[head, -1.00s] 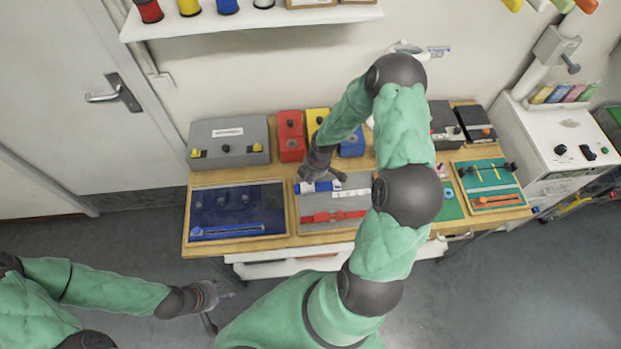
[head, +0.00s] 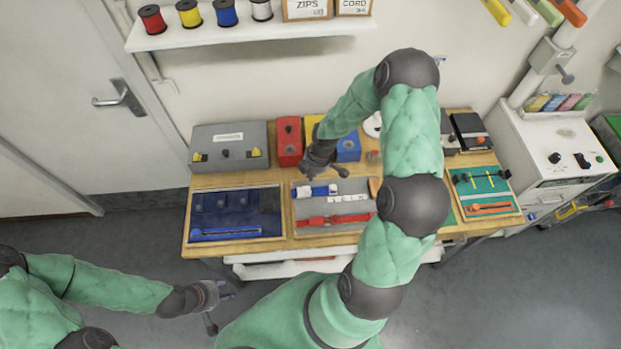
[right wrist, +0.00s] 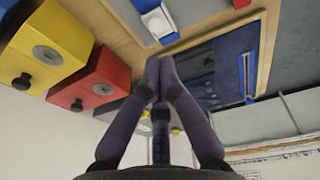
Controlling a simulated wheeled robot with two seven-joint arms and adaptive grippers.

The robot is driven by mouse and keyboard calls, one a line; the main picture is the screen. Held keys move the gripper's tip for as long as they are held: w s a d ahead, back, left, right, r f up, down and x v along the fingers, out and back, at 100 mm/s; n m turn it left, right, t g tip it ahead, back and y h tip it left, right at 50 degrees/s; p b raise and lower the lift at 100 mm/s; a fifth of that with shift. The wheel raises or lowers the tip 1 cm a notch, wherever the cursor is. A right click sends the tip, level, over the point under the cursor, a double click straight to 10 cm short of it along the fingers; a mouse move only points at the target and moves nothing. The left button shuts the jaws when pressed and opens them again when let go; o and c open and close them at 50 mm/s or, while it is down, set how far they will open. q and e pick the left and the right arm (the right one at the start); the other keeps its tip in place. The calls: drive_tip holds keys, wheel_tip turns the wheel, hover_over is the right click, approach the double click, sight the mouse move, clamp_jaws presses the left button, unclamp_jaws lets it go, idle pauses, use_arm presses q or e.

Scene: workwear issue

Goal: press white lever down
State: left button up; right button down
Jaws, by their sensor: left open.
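The head view shows a row of coloured handles at the top right, with a white handle (head: 522,11) between a yellow and a green one. A white rounded part (head: 372,125) also shows at the back of the table, partly behind my right arm. I cannot tell which is the white lever. My right gripper (head: 327,172) hangs over the middle of the table, above the grey panel and well away from the handles. The right wrist view shows its fingers (right wrist: 160,68) converging, with nothing seen between them. My left gripper (head: 219,308) is open and empty, in front of the table.
The table holds a blue panel (head: 208,224), a grey panel with a red strap (head: 335,219), a green panel (head: 484,177), a grey box (head: 212,140) and red, yellow and blue boxes. A spool shelf (head: 250,35) hangs above. A white machine (head: 540,135) stands right.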

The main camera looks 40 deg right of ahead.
drive_tip(key=s+d+r, duration=0.2)
drive_tip(key=d+r, duration=0.1)
drive_tip(key=r, duration=0.2)
drive_tip(key=shift+s+d+r, duration=0.15)
drive_tip(key=shift+r, duration=0.15)
drive_tip(key=shift+s, duration=0.1)
idle(0.3)
